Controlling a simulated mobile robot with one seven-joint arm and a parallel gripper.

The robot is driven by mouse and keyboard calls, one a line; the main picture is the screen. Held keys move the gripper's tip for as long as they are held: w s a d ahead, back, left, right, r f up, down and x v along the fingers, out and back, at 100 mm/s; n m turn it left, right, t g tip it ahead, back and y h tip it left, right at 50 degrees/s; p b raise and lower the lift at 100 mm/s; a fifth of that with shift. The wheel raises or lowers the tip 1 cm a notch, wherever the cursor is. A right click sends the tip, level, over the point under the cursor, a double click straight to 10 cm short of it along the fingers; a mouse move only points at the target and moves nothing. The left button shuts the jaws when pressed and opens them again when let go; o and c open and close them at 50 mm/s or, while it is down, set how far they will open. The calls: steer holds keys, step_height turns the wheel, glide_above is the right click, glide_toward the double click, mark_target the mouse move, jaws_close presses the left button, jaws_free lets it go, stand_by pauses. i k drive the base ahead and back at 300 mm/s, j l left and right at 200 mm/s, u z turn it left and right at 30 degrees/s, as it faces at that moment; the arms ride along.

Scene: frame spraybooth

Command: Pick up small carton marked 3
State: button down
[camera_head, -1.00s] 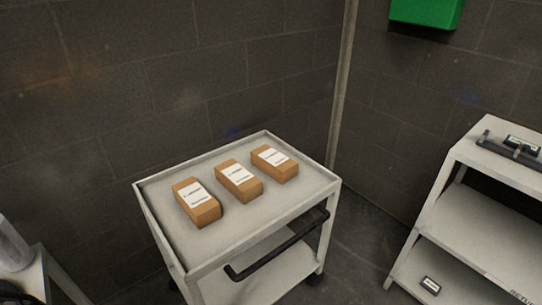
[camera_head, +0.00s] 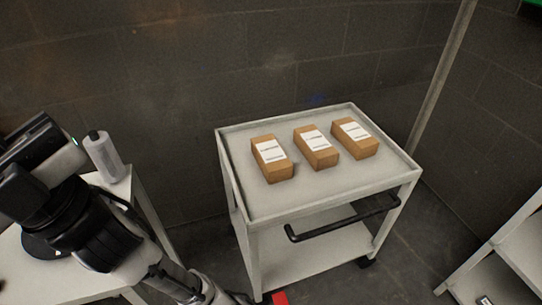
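Three small brown cartons with white labels lie in a row on the top tray of a white cart (camera_head: 262,204). They are the left carton (camera_head: 279,172), the middle carton (camera_head: 324,159) and the right carton (camera_head: 366,147). The print on the labels is too small to read, so I cannot tell which one is marked 3.
A white table (camera_head: 150,213) at the left bears a grey-white bottle (camera_head: 103,157). The cart has a black handle (camera_head: 345,218) at its front. A white shelf (camera_head: 519,243) stands at the right edge.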

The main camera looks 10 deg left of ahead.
mark_target(276, 166)
steer(key=i+l+u, duration=0.1)
steer(key=u, duration=0.35)
steer(key=l+u, duration=0.25)
steer(key=u, duration=0.2)
steer(key=l+u, duration=0.4)
steer(key=l, duration=0.6)
steer(key=i+l, duration=0.1)
steer(key=l, duration=0.25)
steer(key=i+l, duration=0.1)
steer(key=l, duration=0.2)
steer(key=l+u, duration=0.1)
steer(key=l, duration=0.25)
steer(key=i, duration=0.3)
steer(key=l, duration=0.1)
